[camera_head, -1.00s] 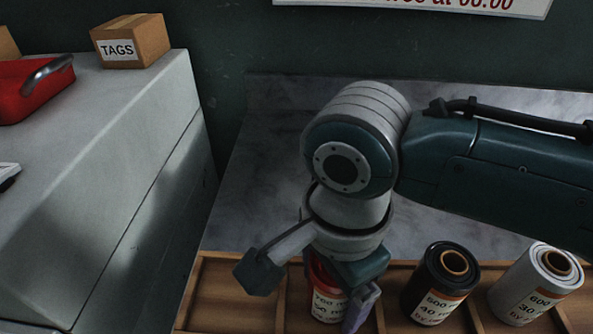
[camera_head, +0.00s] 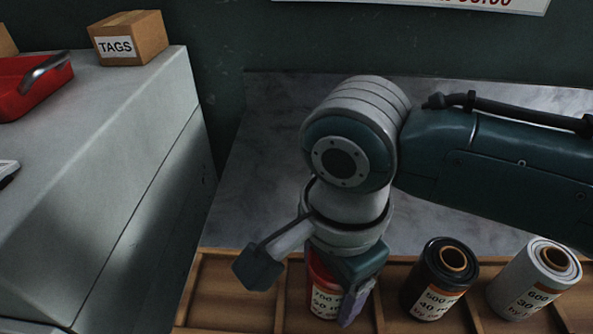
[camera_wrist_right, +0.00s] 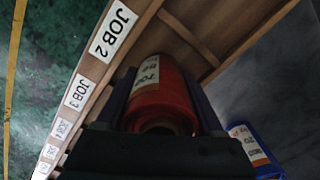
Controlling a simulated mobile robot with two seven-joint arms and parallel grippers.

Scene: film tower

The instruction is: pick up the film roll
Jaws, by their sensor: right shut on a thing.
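A red film roll (camera_head: 322,290) with a white label stands in a compartment of the wooden rack (camera_head: 235,290) in the head view. My right gripper (camera_head: 345,292) is over it from above, shut on the red roll, and hides its top and right side. In the right wrist view the red roll (camera_wrist_right: 160,102) lies between the two dark fingers of the right gripper (camera_wrist_right: 163,95). A black film roll (camera_head: 440,278) and a white film roll (camera_head: 535,280) stand in compartments to the right. My left gripper is not in view.
A grey cabinet (camera_head: 110,170) stands on the left with a TAGS box (camera_head: 128,38) and a red tray (camera_head: 30,85) on top. The wrist view shows JOB labels (camera_wrist_right: 112,30) along the rack edge and a blue object (camera_wrist_right: 255,150).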

